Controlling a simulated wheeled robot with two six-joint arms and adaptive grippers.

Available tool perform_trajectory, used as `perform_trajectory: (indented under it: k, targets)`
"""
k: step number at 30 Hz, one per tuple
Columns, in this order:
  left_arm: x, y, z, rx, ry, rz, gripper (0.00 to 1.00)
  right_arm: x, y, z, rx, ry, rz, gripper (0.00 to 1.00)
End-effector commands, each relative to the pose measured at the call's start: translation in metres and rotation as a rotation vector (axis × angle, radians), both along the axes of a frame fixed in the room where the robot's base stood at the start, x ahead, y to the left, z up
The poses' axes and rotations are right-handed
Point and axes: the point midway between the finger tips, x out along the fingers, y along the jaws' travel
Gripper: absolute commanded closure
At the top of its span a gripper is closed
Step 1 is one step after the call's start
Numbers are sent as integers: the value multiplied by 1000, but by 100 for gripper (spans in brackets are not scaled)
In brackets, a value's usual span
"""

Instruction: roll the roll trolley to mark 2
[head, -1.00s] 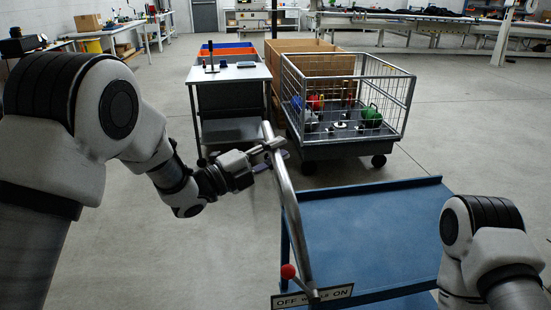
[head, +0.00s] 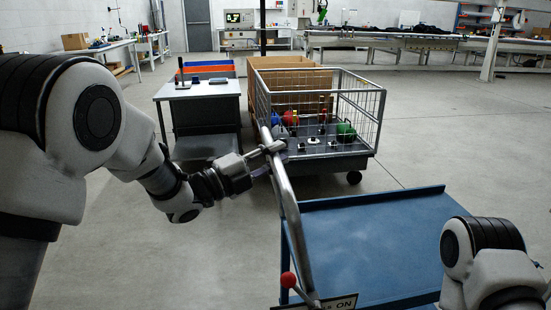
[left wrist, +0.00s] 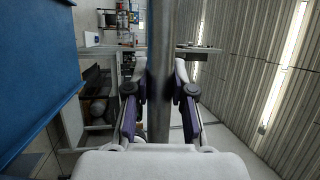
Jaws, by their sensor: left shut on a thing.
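The blue trolley (head: 365,240) stands in front of me, with a flat blue top and a steel handle bar (head: 291,215) along its left side. My left gripper (head: 274,152) is shut on the upper part of this bar. In the left wrist view the bar (left wrist: 160,60) runs upright between the two fingers of the left gripper (left wrist: 160,97), and the blue top (left wrist: 38,75) shows at the left. A red-knobbed lever (head: 288,280) sits at the bar's lower end, above a partly cut-off ON sign (head: 340,303). My right gripper is out of view; only my right arm shows. No floor mark is visible.
A wire cage cart (head: 370,110) with coloured items stands just beyond the trolley, with cardboard boxes (head: 300,85) behind it. A steel table (head: 198,89) stands left of it. Open floor (head: 455,130) lies to the right.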

Motion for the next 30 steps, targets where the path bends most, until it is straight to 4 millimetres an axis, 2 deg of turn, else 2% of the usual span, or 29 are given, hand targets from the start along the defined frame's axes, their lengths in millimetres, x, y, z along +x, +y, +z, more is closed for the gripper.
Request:
perform_trajectory:
  k: [13,14,15,16,25,30]
  targets:
    - [0,0,-1,0,3,0,100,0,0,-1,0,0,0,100]
    - [0,0,-1,0,3,0,66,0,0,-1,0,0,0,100]
    - [0,0,-1,0,2,1,52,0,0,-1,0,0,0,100]
    - [0,0,-1,0,2,1,50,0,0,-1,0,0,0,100]
    - [-1,1,-1,-1,2,1,50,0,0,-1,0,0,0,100]
    - [-13,19,-4,-3,3,3,50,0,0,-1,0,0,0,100]
